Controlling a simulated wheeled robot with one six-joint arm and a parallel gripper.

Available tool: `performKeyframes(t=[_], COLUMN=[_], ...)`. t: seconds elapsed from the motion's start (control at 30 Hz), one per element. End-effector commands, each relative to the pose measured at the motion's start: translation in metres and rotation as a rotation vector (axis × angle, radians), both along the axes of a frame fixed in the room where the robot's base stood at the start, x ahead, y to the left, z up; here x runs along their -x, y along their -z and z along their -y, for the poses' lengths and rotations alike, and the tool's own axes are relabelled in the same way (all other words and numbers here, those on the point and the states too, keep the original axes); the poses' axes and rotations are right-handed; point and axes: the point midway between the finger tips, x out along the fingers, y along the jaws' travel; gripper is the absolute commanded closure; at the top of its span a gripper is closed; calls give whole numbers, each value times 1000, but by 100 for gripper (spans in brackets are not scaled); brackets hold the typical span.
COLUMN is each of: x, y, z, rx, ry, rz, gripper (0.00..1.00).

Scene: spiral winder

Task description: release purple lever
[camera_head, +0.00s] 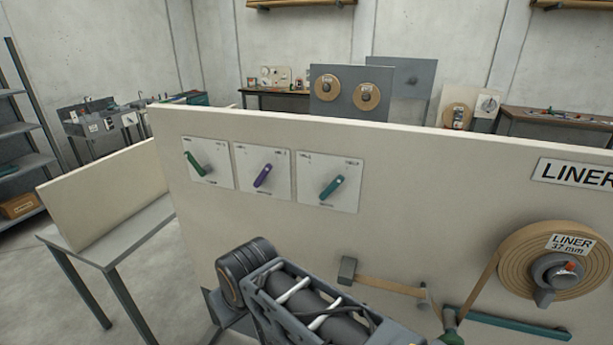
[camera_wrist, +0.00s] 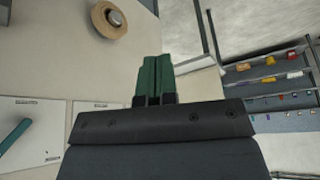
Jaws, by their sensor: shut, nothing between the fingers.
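The purple lever (camera_head: 263,175) is on the middle one of three white plates on the cream panel (camera_head: 400,190). It is tilted, its upper end to the right. A green lever (camera_head: 194,163) is on the plate to its left and a teal lever (camera_head: 333,187) on the plate to its right. In the wrist view my gripper (camera_wrist: 153,62) has its two green fingers together with nothing between them. It is apart from the purple lever, which I cannot make out in that view. A teal lever (camera_wrist: 14,135) shows at the left edge there.
A tan liner roll (camera_head: 530,265) is at the right of the panel, with a teal bar (camera_head: 515,326) below it. A hammer-like tan bar (camera_head: 385,283) is under the plates. A grey table (camera_head: 110,240) stands at the left. The panel face around the levers is clear.

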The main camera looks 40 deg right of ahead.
Motion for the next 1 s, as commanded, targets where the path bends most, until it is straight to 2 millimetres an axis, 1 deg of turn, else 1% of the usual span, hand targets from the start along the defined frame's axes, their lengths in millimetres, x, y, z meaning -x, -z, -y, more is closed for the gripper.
performKeyframes(t=[0.4, 0.47, 0.57, 0.67, 0.7, 0.77, 0.8, 0.87, 0.9, 0.97, 1.0], x=[-2, -9, -32, -68, -83, -105, -117, -133, -141, -149, -152], y=[2, 4, 12, 20, 21, 23, 23, 20, 19, 16, 13], z=[1, 5, 21, 49, 64, 88, 105, 129, 144, 165, 179], rx=[-3, -14, -58, -154, -210, -316, -396, -532, -632, -790, -900], ry=[15, 59, 218, 467, 577, 737, 832, 957, 1013, 1083, 1115], rz=[8, 34, 130, 307, 396, 540, 640, 788, 876, 1003, 1079], gripper=[100, 100, 100, 100, 100, 100, 100, 100, 100, 100, 100])
